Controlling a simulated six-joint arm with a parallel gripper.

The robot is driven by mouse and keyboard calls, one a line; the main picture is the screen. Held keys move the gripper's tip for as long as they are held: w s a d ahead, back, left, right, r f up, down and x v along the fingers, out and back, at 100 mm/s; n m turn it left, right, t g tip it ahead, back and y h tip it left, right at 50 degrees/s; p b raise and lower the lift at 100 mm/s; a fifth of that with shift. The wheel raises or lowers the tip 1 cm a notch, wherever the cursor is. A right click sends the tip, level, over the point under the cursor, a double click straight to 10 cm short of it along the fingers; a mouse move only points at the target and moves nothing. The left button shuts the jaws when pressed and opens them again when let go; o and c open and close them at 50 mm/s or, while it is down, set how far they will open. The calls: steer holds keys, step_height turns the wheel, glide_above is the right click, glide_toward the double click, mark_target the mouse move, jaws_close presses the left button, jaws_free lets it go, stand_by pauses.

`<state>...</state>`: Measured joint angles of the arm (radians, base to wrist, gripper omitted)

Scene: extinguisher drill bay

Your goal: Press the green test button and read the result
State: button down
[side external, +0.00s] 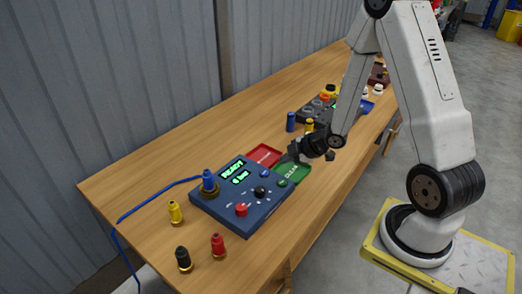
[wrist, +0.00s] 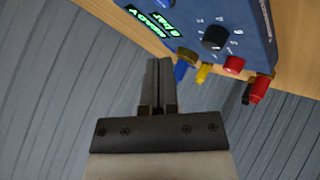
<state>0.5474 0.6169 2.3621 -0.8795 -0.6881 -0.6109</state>
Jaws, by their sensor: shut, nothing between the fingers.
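A blue test box (side external: 236,200) sits on the bench; its lit display (side external: 238,172) reads READY above a bar figure whose digit is hard to read. A small green button (side external: 282,183) shows near the box's right corner, with a black knob (side external: 260,190) and a red button (side external: 241,210) beside it. My gripper (side external: 290,156) is shut and empty, above the far right side of the box by the trays. In the wrist view its shut fingers (wrist: 159,85) point toward the box (wrist: 240,20); the green button is not seen there.
A red tray (side external: 264,155) and a green tray marked CLEAN (side external: 294,173) lie behind the box. A blue fitting with a hose (side external: 208,181) stands at its left. Yellow (side external: 175,212), black (side external: 183,259) and red (side external: 218,245) fittings stand in front. The bench's left rear is clear.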

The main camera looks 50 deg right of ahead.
mark_target(279, 180)
steer(key=shift+f, duration=2.95)
steer(key=shift+f, duration=0.85)
stand_by(1.0)
steer(key=shift+r, duration=0.85)
steer(key=shift+r, duration=0.15)
steer(key=shift+r, duration=2.35)
